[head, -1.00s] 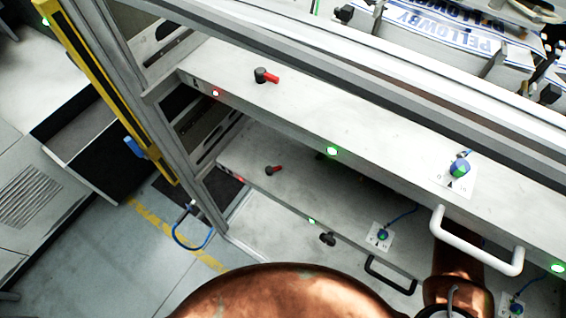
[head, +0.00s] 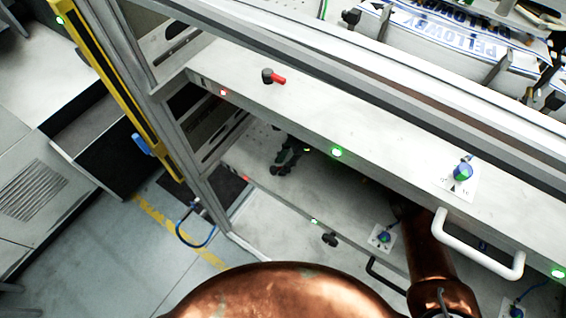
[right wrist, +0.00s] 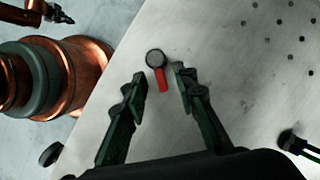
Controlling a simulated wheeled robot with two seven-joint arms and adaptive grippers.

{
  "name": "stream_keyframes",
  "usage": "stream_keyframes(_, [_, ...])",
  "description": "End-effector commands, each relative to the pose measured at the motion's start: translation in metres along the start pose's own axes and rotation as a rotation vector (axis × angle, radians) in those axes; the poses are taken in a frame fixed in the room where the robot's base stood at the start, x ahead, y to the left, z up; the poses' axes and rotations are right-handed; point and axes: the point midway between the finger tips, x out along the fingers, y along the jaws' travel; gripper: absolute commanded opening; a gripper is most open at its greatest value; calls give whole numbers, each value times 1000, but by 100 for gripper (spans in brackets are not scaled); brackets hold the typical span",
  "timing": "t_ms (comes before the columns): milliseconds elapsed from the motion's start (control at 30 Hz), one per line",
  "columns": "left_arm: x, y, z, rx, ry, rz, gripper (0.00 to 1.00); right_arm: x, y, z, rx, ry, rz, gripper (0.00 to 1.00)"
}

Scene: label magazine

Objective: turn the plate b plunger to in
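A plunger with a dark round knob and a red lever (right wrist: 158,70) stands on a bare metal plate in the right wrist view. My right gripper (right wrist: 160,77) is open, with one finger on each side of the lever; no clear contact shows. In the head view my right gripper (head: 288,156) is over the far left of the lower plate and hides the plunger there. A similar plunger with a red lever (head: 272,77) stands on the upper plate (head: 350,122). I cannot read which plate is b. A small dark tip on a copper link, seemingly my left gripper, shows at the right wrist view's top left.
The upper plate overhangs the lower plate (head: 335,205), and my right arm passes beneath it. A frame post (head: 185,135) stands left of the plates.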

Motion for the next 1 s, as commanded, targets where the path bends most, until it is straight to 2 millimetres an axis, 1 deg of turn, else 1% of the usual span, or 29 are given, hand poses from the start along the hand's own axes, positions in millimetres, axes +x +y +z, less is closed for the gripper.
stream_keyframes(300, [0, 0, 1, 0, -1, 0, 0, 2, 0, 0, -1, -1, -1, 26])
stream_keyframes(700, [0, 0, 1, 0, -1, 0, 0, 2, 0, 0, -1, 0, -1, 0])
stream_keyframes(1000, [0, 0, 0, 0, -1, 0, 0, 2, 0, 1, 4, 0, -2, 0])
